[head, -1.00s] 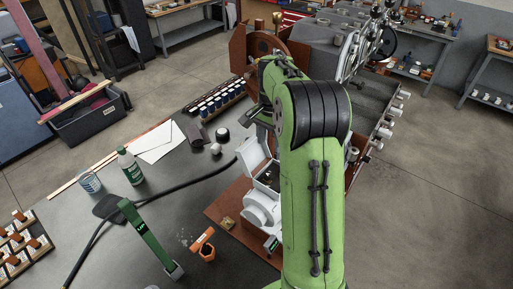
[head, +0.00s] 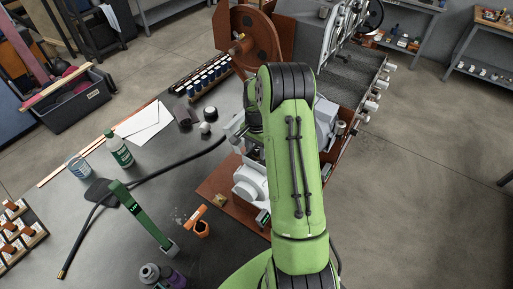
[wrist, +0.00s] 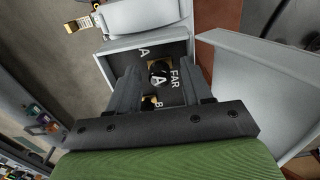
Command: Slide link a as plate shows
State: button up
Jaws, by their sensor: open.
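In the wrist view a grey open box has a dark panel (wrist: 180,48) inside, with the white letters A, FAR and B. A black round knob marked A (wrist: 158,76) sits on a brass piece there. A second knob (wrist: 149,102) by the B is partly hidden by my left finger. My gripper (wrist: 161,72) is open, its fingers on either side of knob A; I cannot tell whether they touch it. A brass tag (wrist: 83,24) sits outside the box; its marks are too small to read. In the head view my arm hides the gripper and panel.
A grey cover (wrist: 262,85) stands open right of the box, close to my gripper. In the head view a large brown wheel (head: 257,42) stands behind my arm.

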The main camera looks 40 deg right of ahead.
grip_shut()
dwell(0.3)
jog(key=s, duration=0.1)
jog(key=s+d+b, duration=0.1)
jog(key=s, duration=0.1)
jog(key=shift+s+d, duration=0.1)
jog(key=shift+s, duration=0.05)
grip_release()
dwell(0.4)
